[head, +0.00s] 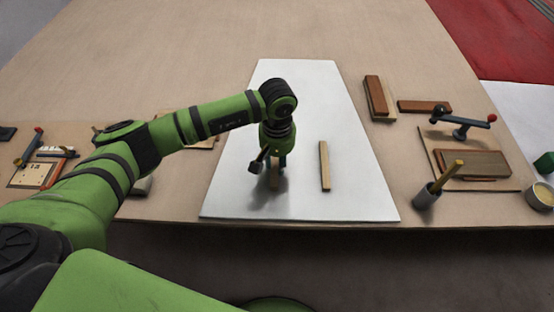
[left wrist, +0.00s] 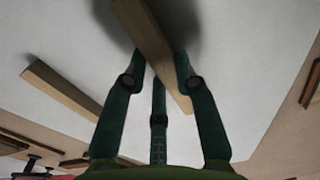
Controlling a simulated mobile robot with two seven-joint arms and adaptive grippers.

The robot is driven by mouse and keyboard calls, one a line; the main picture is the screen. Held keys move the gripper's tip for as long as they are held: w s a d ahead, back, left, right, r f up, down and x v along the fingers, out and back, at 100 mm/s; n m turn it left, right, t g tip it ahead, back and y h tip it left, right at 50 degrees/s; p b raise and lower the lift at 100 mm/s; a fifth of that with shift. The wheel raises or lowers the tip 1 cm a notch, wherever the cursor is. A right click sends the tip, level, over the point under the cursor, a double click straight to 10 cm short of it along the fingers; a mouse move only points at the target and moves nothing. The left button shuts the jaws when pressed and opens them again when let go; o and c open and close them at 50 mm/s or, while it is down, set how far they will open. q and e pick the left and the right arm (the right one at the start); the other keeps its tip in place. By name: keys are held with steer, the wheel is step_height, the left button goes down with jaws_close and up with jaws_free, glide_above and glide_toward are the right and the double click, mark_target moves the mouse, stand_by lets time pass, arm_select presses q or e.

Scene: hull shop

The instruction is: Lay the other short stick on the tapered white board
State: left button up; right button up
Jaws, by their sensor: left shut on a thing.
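The tapered white board (head: 310,95) lies on the table in the middle of the head view, its wide end at the near edge. One short stick (head: 324,166) lies on the board's right half, and it also shows in the left wrist view (left wrist: 60,90). My left gripper (head: 272,172) is over the board's left half, pointing down. In the left wrist view its fingers (left wrist: 160,75) are shut on another short stick (left wrist: 152,40). In the head view this stick is mostly hidden behind the gripper. I cannot tell whether it touches the board. My right gripper is not in view.
Brown blocks (head: 424,107) lie right of the board. Further right are a wooden plate with a clamp (head: 462,122), a grey cup holding a stick (head: 426,198) and a round tub (head: 540,196). Small tools (head: 40,165) lie at the left. The board's far part is clear.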

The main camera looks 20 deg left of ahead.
mark_target(277, 164)
arm_select(q)
steer(key=o, duration=0.9)
steer(key=shift+f, duration=0.1)
step_height(277, 164, up, 12)
steer(key=b, duration=0.2)
steer(key=shift+r, duration=0.2)
